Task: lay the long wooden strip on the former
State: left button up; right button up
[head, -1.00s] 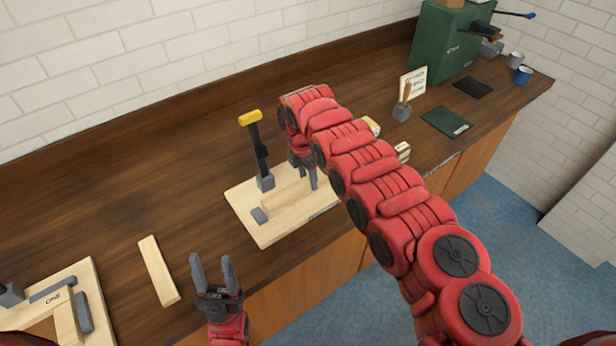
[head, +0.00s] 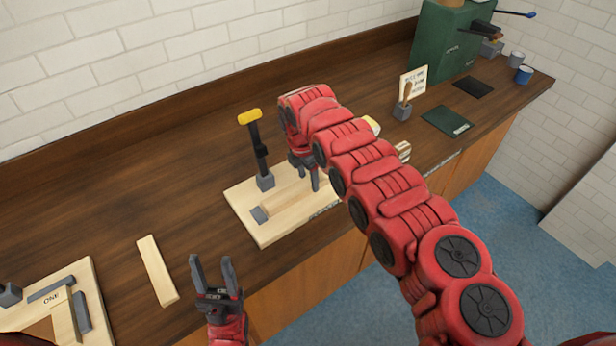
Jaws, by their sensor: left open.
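A pale wooden strip (head: 158,270) lies flat on the counter at the left, apart from both boards. A wooden board (head: 262,232) at the middle carries a raised wooden bar (head: 285,197), a grey block and a toggle clamp (head: 258,150) with a yellow handle, standing upright. I cannot tell whether the bar is the former or a strip laid on it. My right gripper (head: 305,183) points down over this bar; my arm hides its far end and any hold. My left gripper (head: 212,277) is open and empty at the counter's front edge, right of the loose strip.
A second board (head: 92,290) marked ONE, with wooden and grey pieces, sits at the lower left. A green machine (head: 440,45), a sign (head: 413,84), a dark green pad (head: 447,121) and cups (head: 523,75) stand at the back right. The counter behind the loose strip is clear.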

jog(key=shift+o, duration=1.4)
jog(key=shift+r, duration=0.35)
notch_tip(320, 180, up, 17)
jog(key=s+a+b, duration=0.1)
jog(key=b, duration=0.1)
jog(key=shift+s+a+f, duration=0.15)
jog(key=shift+a, duration=0.2)
jog(key=shift+f, duration=0.1)
